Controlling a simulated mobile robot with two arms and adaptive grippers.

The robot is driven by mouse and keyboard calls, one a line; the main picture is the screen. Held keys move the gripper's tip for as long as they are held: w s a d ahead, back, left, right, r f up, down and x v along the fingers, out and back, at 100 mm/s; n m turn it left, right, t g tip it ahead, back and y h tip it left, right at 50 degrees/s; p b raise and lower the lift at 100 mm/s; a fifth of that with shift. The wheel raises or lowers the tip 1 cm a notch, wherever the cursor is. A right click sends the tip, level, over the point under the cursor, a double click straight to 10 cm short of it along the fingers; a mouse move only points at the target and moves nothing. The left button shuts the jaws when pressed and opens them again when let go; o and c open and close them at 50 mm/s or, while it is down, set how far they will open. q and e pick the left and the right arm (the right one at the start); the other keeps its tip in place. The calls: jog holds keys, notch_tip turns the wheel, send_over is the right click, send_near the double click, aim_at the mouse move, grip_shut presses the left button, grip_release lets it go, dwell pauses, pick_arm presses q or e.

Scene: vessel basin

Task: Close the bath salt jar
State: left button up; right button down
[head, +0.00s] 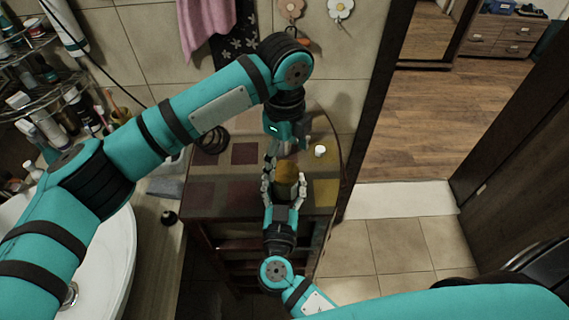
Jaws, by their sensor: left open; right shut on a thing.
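The bath salt jar (286,171) stands upright on the small cabinet top, near its front edge. It shows a rounded yellow-brown top; I cannot tell whether this is a lid seated on the jar or one resting loosely. My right gripper (284,192) comes from the front and is shut on the jar body, its fingers on both sides. My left gripper (284,158) points down just behind and above the jar, with its fingers apart. The fingers and the jar top hide most of the jar body.
The cabinet top (210,195) has coloured square patches and a curved right edge. A small white item (320,151) stands right of the grippers. A dark coiled object (213,140) lies at the back left. A white basin (110,265) and a rack of bottles (40,90) are at left.

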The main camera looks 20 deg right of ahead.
pick_arm(q)
notch_tip(320, 180, up, 8)
jog(key=shift+f, duration=0.15)
pick_arm(e)
jog(key=shift+c, duration=1.5)
grip_release()
jog(key=v, duration=1.2)
jog(key=shift+f, duration=0.1)
